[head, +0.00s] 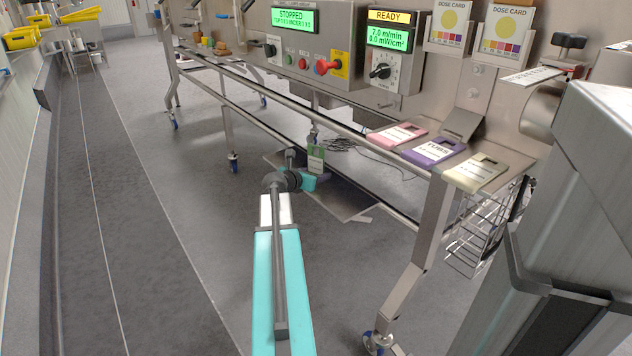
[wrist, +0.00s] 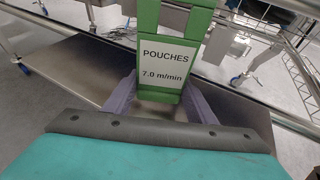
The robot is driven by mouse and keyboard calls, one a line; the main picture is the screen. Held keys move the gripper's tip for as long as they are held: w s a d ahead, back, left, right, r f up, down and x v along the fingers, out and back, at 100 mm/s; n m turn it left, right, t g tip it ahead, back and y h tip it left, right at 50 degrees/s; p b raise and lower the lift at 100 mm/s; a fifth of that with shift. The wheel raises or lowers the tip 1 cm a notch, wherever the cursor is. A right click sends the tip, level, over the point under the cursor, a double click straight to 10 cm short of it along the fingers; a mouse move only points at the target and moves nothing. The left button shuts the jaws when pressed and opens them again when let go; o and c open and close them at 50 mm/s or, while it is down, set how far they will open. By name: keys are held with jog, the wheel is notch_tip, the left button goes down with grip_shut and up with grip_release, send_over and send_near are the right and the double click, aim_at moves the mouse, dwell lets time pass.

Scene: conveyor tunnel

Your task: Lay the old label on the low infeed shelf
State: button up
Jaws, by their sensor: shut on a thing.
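My gripper (head: 315,172) is shut on a green label (head: 316,158), low beside the conveyor frame. In the wrist view the gripper's grey fingers (wrist: 166,100) are on either side of the lower part of the green label (wrist: 164,68). Its white panel reads "POUCHES 7.0 m/min", and it stands upright. The low infeed shelf, a bare grey metal plate (head: 345,200), lies under the conveyor, behind and to the right of the gripper. In the wrist view the shelf (wrist: 62,68) spreads below and behind the label. I cannot tell whether the label touches it.
Pink (head: 397,134), purple (head: 434,151) and cream (head: 476,173) labels lie on the upper ledge at right. A wire basket (head: 480,235) hangs below them. A conveyor leg (head: 425,240) stands right of the shelf. Dark cables (head: 350,146) lie behind it. The floor at left is clear.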

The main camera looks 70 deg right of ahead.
jog(key=shift+f, duration=0.95)
jog(key=shift+f, duration=0.1)
jog(key=o, duration=1.5)
jog(key=shift+r, duration=0.2)
jog(key=shift+p+v, duration=1.55)
jog(key=shift+v, duration=4.45)
jog(key=shift+f, duration=0.1)
